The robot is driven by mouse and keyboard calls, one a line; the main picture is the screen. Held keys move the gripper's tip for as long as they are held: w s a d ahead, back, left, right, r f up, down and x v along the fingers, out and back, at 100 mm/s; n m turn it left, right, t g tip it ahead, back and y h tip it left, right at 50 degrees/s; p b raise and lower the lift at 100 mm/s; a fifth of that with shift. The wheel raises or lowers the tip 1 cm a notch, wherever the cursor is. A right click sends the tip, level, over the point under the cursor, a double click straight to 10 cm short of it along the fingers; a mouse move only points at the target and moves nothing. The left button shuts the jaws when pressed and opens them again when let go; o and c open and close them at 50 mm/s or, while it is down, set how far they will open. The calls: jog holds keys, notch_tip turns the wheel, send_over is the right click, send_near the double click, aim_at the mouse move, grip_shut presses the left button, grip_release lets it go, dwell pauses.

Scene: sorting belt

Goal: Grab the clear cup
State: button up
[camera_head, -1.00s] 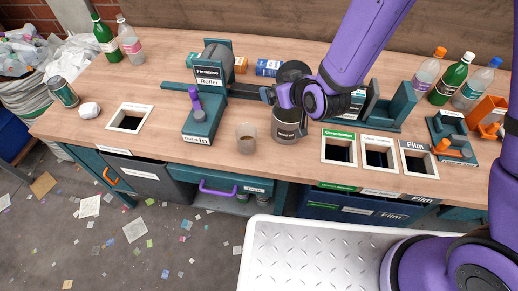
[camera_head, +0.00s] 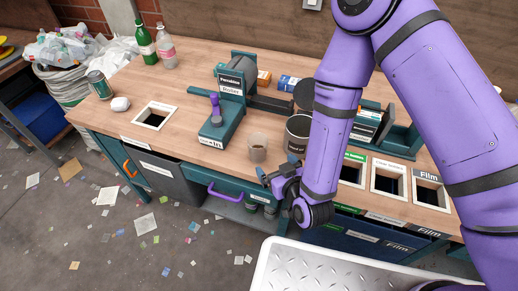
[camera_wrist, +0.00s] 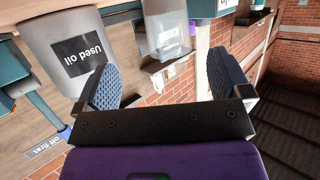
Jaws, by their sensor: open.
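The clear cup (camera_head: 258,148) stands upright near the front edge of the bench, with something brownish low inside it. In the wrist view a see-through cup (camera_wrist: 168,32) shows ahead, between the lines of the two fingers. My gripper (camera_head: 275,169) is in front of and slightly right of the cup, near the bench's front edge. It is open, and in the wrist view the space between its blue ridged fingers (camera_wrist: 163,82) is empty. It does not appear to touch the cup.
A grey can (camera_head: 297,132) labelled "Used oil" in the wrist view (camera_wrist: 72,50) stands close right of the cup. The teal roller device (camera_head: 222,122) is behind left. Slots (camera_head: 388,180) open in the bench at right. A purple drawer handle (camera_head: 226,193) projects below.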

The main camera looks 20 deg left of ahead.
aim_at(262, 155)
jog(key=shift+s+a+f, duration=0.15)
jog(key=shift+s+f, duration=0.1)
jog(key=shift+f, duration=0.15)
jog(key=x, duration=1)
jog(key=shift+a, duration=0.35)
jog(key=shift+r, duration=0.1)
jog(key=c, duration=1)
jog(key=shift+d+r, duration=0.1)
jog(key=shift+r, duration=0.05)
